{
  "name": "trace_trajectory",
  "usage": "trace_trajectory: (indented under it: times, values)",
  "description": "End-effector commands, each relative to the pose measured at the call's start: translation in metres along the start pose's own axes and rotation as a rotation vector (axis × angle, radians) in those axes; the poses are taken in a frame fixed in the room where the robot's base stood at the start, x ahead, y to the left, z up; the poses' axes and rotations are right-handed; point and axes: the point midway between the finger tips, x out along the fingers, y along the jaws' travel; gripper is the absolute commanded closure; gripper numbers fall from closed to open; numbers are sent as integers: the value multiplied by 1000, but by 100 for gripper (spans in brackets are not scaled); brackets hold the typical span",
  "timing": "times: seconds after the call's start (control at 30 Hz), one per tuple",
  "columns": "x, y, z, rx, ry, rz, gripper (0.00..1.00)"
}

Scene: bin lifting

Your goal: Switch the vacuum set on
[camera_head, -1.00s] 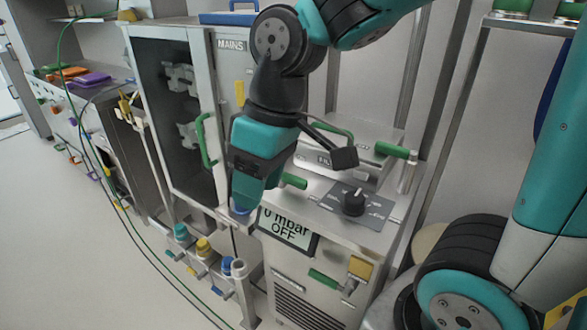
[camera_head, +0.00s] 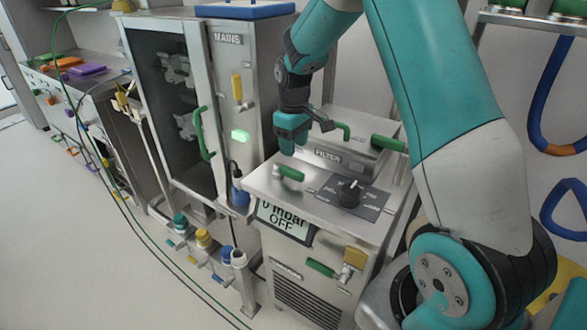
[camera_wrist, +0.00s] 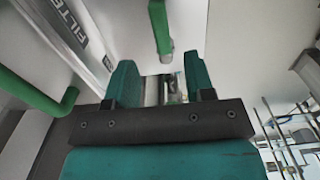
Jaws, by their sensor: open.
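The vacuum set is a steel cabinet (camera_head: 262,185) whose display (camera_head: 285,222) reads "0 mbar OFF". A black knob (camera_head: 350,193) sits on a dark marked plate on its top. A short green lever (camera_head: 290,172) stands on the top, left of the knob. My gripper (camera_head: 288,150) is just above and behind this lever, near the FILTER box (camera_head: 327,158). In the wrist view my gripper (camera_wrist: 160,78) is open, with nothing clearly held between its fingers. A green handle end (camera_wrist: 160,28) shows beyond the fingers; I cannot tell which handle it is.
The MAINS cabinet (camera_head: 228,60) stands to the left, with a yellow handle (camera_head: 237,86), a lit green lamp (camera_head: 241,136) and a blue plug (camera_head: 239,196). A green filter handle (camera_head: 388,143) sticks out at the right. Coloured connectors (camera_head: 203,238) stand low in front. The floor at left is mostly clear.

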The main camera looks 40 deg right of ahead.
Motion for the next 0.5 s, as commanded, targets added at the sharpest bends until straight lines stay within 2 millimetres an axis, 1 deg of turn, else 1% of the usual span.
trace_trajectory:
  times: [0.03, 0.2, 0.33, 0.5]
  values:
    - [12, -1, 0, 0, -4, -3, 51]
    - [48, -1, 0, 0, -4, -3, 51]
    - [68, 0, 0, 0, -2, -2, 51]
    - [83, 0, 0, 0, 0, 0, 51]
